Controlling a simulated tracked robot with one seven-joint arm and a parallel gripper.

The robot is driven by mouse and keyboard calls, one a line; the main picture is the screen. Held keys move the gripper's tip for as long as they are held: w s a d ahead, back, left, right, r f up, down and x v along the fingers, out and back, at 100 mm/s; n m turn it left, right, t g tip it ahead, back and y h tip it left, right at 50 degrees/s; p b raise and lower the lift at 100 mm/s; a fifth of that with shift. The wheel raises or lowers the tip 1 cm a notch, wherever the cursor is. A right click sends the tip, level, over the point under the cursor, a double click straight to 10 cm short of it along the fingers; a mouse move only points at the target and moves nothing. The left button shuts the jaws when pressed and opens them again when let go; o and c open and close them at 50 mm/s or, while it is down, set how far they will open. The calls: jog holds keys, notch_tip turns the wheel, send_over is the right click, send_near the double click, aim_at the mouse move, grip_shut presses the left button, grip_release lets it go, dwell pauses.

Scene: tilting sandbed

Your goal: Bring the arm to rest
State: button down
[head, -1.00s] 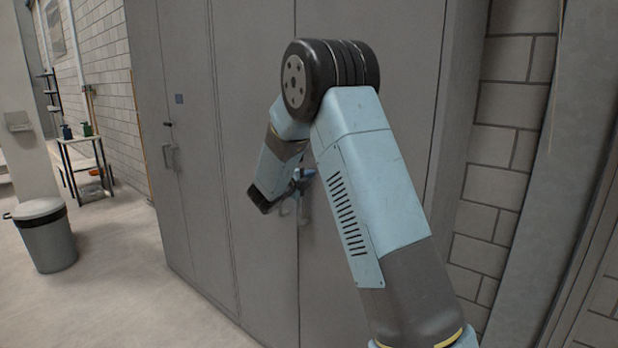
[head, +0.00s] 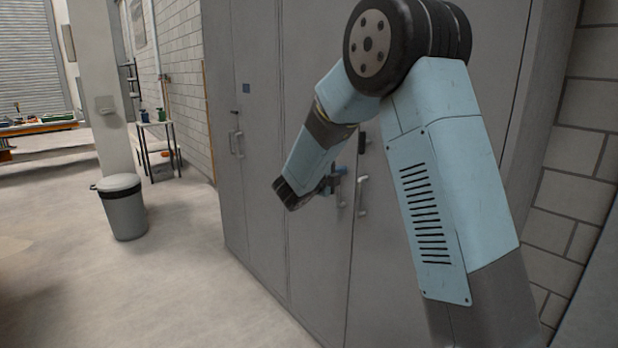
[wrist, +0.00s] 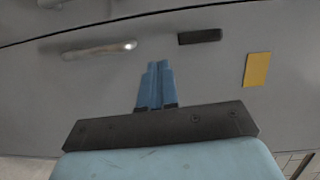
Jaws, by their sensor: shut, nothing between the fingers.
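My gripper (wrist: 157,84) shows in the wrist view with its two blue fingers together and nothing between them. They point toward a grey cabinet door (wrist: 225,75). In the head view my arm is raised and bent, with the forearm hanging down to the left. The gripper there is mostly hidden behind my wrist, and only a blue part of it shows in front of the grey cabinet (head: 260,200). I cannot tell the exact gap between the fingers and the door.
The cabinet door carries a handle (wrist: 100,49), a dark block (wrist: 200,37) and a yellow label (wrist: 257,70). A grey bin (head: 124,208) stands at left by a pillar. A small table (head: 158,140) with bottles is behind it. Open floor (head: 150,290) lies at left.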

jog(key=s+r+n+t+y, duration=0.2)
jog(key=s+r+n+y, duration=0.6)
jog(key=r+n+y, duration=0.4)
jog(key=s+d+f+n+g, duration=0.2)
jog(key=s+n+g, duration=0.1)
jog(key=s, duration=0.8)
jog(key=s+d+f+n+g, duration=0.2)
jog(key=s+n, duration=0.4)
jog(key=s, duration=0.6)
jog(key=s+d+f+n+g, duration=0.3)
jog(key=s+d+n+g, duration=0.1)
jog(key=s, duration=0.8)
jog(key=shift+s+n, duration=0.15)
jog(key=shift+n, duration=0.45)
jog(key=shift+f, duration=0.1)
